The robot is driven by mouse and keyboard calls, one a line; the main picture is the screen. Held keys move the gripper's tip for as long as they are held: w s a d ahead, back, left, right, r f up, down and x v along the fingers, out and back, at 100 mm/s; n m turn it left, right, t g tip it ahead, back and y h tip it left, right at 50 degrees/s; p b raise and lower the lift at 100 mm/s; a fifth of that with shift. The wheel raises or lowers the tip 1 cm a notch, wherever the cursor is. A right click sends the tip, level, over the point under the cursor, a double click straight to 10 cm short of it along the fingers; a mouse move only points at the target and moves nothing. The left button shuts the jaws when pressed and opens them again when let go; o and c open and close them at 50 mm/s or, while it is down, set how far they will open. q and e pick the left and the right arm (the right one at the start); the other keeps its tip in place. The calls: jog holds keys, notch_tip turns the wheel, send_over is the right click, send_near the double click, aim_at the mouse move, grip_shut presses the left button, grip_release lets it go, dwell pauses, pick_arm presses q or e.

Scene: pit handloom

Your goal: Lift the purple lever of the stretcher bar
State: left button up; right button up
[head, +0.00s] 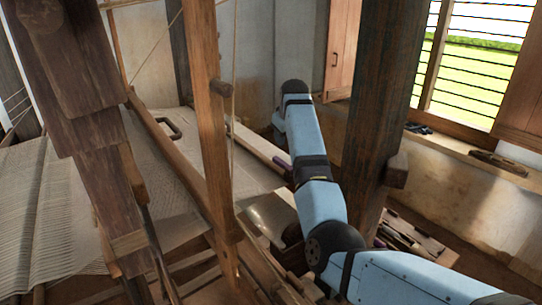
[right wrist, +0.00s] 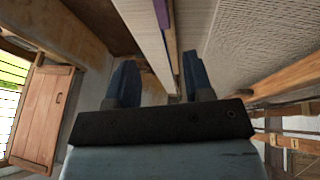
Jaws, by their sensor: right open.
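The purple lever (right wrist: 161,14) shows at the top of the right wrist view, on a pale bar that seems to be the stretcher bar (right wrist: 146,40). In the head view a small dark purple piece (head: 283,162) shows at the near end of the pale bar (head: 252,142), just left of my right arm. My right gripper (right wrist: 158,78) is open, its two dark blue fingers apart and nothing visibly held. The bar runs between the fingers in the picture; I cannot tell the depth gap. In the head view my right forearm hides most of the gripper. My left gripper is not in view.
Woven cloth (head: 165,205) spreads left of the bar. A wooden upright (head: 212,130) and a dark post (head: 375,120) flank my right arm. A tool tray (head: 415,238) lies low at the right. A shuttered window with a sill (head: 455,150) is beyond.

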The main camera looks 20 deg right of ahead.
aim_at(280, 161)
jog(key=x, duration=0.6)
jog(key=p+x, duration=0.1)
jog(key=x, duration=0.6)
jog(key=shift+w+a+f, duration=0.2)
jog(key=shift+w+f, duration=0.05)
grip_shut()
